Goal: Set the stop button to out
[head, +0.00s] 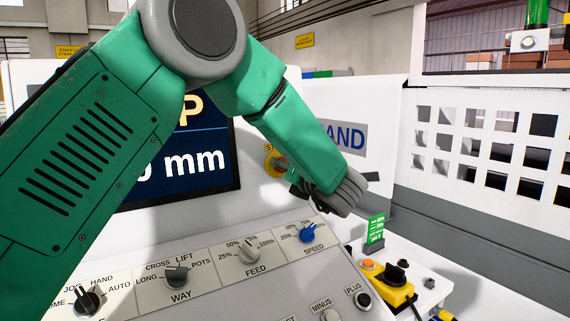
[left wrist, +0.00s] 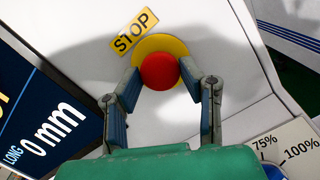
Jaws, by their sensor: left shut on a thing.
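The stop button is a red round cap (left wrist: 159,71) on a yellow ring (left wrist: 176,45), under a yellow STOP label (left wrist: 134,31) in the left wrist view. My left gripper (left wrist: 162,82) has its two fingers on either side of the red cap, shut on it. In the head view the yellow ring (head: 270,165) shows beside my left gripper (head: 292,180), and the hand hides most of the button. I cannot tell whether the button is in or out. My right gripper is in neither view.
Below the button runs a sloping panel (head: 217,283) with WAY, FEED and SPEED knobs. A screen (head: 215,185) reading mm stands to the left. A yellow pendant box (head: 392,290) lies at the lower right, by a small green sign (head: 375,229).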

